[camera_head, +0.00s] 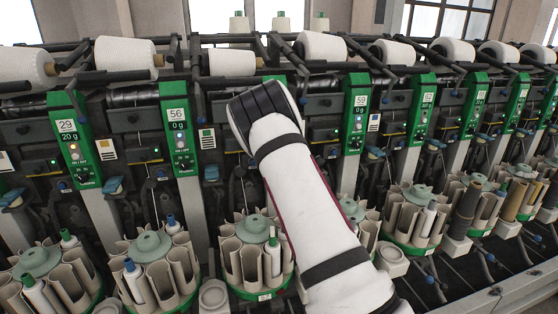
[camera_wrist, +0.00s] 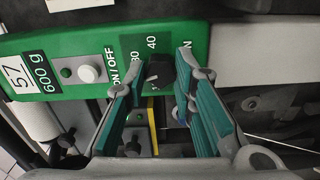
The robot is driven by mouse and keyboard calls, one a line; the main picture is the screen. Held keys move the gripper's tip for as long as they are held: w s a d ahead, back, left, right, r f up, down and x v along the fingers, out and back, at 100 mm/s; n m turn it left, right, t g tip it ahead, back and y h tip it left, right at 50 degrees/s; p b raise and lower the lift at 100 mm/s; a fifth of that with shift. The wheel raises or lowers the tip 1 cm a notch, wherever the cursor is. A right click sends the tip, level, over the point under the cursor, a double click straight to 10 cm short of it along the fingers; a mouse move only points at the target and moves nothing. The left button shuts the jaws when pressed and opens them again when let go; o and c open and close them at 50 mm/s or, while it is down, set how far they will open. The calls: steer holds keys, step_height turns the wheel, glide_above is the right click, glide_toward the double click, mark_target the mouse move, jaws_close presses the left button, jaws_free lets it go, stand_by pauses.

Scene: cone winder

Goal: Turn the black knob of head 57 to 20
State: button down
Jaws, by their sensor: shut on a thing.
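In the wrist view, the green panel of head 57 (camera_wrist: 72,45) lies across the upper part, turned sideways, with a "57" label and a "600 g" display. The black knob (camera_wrist: 158,73) sits on it beside a scale where 30 and 40 can be read. My gripper (camera_wrist: 160,77), with teal finger pads, is shut on the knob, one finger on each side. The knob's pointer direction cannot be told. In the head view my white arm covers most of head 57, and my gripper and the knob are hidden behind it.
A white button (camera_wrist: 87,73) marked ON/OFF is on the same panel. In the head view, the panels of head 56 (camera_head: 179,138) and head 59 (camera_head: 356,125) stand to either side. Yarn cones (camera_head: 125,55) are above, and bobbin magazines (camera_head: 152,246) below.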

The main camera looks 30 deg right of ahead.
steer(key=shift+f+n, duration=0.15)
steer(key=shift+n, duration=0.65)
steer(key=c, duration=1.3)
jaws_free()
steer(key=shift+c, duration=0.2)
steer(key=shift+s, duration=0.1)
steer(key=shift+f, duration=0.1)
steer(key=v, duration=1.2)
steer(key=shift+r, duration=0.45)
